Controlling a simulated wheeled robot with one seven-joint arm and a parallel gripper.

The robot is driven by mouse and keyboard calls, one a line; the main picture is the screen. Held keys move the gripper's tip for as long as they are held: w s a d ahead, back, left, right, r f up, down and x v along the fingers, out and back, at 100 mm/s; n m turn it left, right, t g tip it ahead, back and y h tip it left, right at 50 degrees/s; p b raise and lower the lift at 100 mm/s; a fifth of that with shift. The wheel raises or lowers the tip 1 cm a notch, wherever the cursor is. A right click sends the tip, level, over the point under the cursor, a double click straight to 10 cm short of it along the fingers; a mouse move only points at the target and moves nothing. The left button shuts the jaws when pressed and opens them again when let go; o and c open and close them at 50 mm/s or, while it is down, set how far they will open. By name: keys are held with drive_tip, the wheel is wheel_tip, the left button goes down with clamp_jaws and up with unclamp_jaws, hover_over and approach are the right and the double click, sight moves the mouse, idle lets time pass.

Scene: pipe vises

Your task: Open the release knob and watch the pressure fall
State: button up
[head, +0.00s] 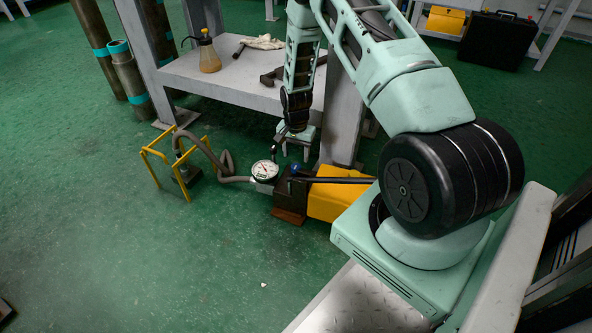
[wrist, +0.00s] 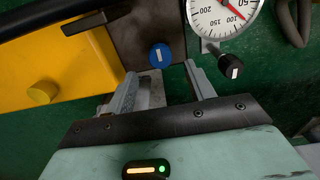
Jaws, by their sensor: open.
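A hand pump has a yellow body (head: 335,195) and a dark block (head: 290,200) at its end. A blue knob (wrist: 160,55) with a white mark is on the block, and a black knob (wrist: 231,66) with a white mark is on a stem below the gauge. I cannot tell which one is the release knob. The round white pressure gauge (wrist: 222,14) has a red needle pointing near 100. My gripper (wrist: 163,72) is open and empty, pointing down at the block. The blue knob appears between the fingertips, beyond them; contact is not visible.
A grey hose (head: 225,165) runs left from the pump to a yellow frame (head: 170,160). A black pump handle (head: 335,180) extends right over the yellow body. The grey bench (head: 225,85) and its leg stand close behind my gripper. Green floor is clear in front.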

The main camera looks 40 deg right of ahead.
sight(296, 166)
wheel_tip(296, 166, down, 5)
drive_tip(key=shift+f+b, duration=0.15)
drive_tip(key=shift+b, duration=0.9)
drive_tip(key=c, duration=1)
